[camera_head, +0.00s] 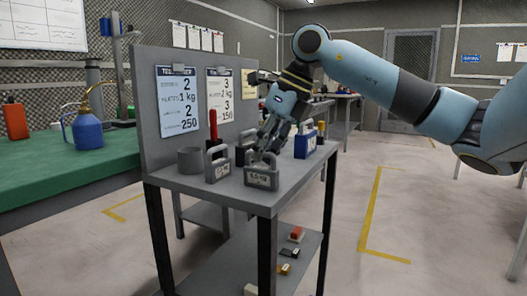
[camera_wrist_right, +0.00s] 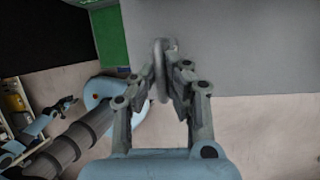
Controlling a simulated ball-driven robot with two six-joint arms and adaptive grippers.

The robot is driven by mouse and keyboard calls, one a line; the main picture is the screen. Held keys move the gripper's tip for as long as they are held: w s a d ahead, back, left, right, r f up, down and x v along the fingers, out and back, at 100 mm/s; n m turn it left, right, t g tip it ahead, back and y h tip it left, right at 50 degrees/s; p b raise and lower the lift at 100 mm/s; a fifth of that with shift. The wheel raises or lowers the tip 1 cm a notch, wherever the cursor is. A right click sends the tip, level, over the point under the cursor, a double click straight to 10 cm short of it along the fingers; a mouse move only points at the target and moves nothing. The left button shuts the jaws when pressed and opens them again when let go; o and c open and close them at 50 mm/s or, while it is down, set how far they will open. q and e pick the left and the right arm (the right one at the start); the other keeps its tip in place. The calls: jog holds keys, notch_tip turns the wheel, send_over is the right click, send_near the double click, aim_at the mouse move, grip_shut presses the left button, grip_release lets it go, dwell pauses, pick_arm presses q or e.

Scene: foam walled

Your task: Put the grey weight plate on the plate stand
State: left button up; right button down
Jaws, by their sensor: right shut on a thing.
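My right gripper (camera_head: 268,148) reaches down over the small grey table, just above and behind a grey weight (camera_head: 262,180) with a loop handle and a white label. In the wrist view my right gripper (camera_wrist_right: 162,90) is shut on a thin grey loop-like piece (camera_wrist_right: 162,60). The fingers hide part of it, and I cannot tell whether it is this weight's handle. A second grey weight (camera_head: 217,167) with a handle stands to the left. I cannot make out a distinct plate stand.
A grey cup (camera_head: 190,160), a red-handled tool (camera_head: 213,130) and a blue weight (camera_head: 305,145) crowd the tabletop. A grey back panel (camera_head: 240,85) with printed sheets rises behind. Small blocks (camera_head: 284,269) lie on the lower shelf. The floor at right is open.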

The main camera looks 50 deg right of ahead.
jog(key=shift+f, duration=0.1)
jog(key=c, duration=1.4)
grip_release()
pick_arm(q)
jog(key=shift+w+a+f, duration=0.1)
jog(key=shift+w+a, duration=0.1)
jog(key=shift+w, duration=0.1)
